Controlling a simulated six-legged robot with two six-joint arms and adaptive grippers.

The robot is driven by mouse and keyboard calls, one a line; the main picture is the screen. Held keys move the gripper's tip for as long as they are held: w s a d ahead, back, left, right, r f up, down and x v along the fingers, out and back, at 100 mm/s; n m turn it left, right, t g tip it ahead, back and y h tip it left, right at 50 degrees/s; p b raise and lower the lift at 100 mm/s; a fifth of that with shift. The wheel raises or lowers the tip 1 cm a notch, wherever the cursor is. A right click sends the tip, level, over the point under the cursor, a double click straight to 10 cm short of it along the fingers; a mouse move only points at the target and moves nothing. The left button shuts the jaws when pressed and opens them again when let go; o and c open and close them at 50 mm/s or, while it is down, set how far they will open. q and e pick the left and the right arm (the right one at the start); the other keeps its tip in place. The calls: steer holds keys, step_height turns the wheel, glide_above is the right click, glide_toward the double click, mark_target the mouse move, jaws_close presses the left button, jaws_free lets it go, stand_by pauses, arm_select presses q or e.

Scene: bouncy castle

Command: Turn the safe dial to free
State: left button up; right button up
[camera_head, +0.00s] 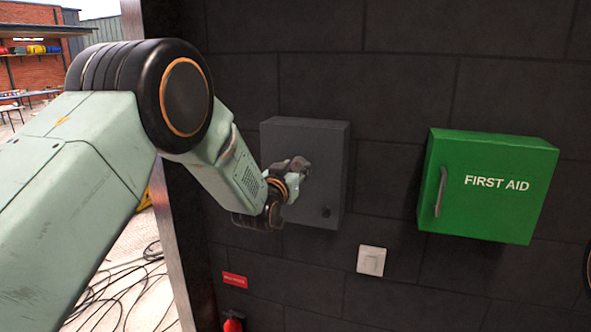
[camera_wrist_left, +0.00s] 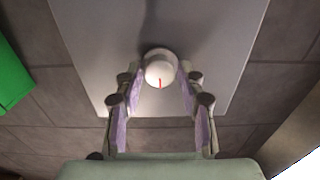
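The safe is a grey box (camera_head: 330,145) on the dark wall. It also fills the middle of the left wrist view (camera_wrist_left: 90,40). Its round white dial (camera_wrist_left: 158,70) has a red mark pointing toward the bottom of the wrist view. My left gripper (camera_head: 300,165) is in front of the safe door and hides the dial in the head view. In the wrist view the left gripper's fingers (camera_wrist_left: 158,80) are spread, one on each side of the dial, with small gaps showing. My right gripper is not in view.
A small black knob (camera_head: 326,211) is low on the safe door. A green first aid box (camera_head: 488,187) hangs to the right. A white switch (camera_head: 371,260) and a red label (camera_head: 235,280) are below. Cables (camera_head: 120,290) lie on the floor at left.

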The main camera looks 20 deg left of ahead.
arm_select(q)
steer(key=shift+a, duration=0.1)
steer(key=shift+c, duration=0.8)
steer(key=c, duration=0.3)
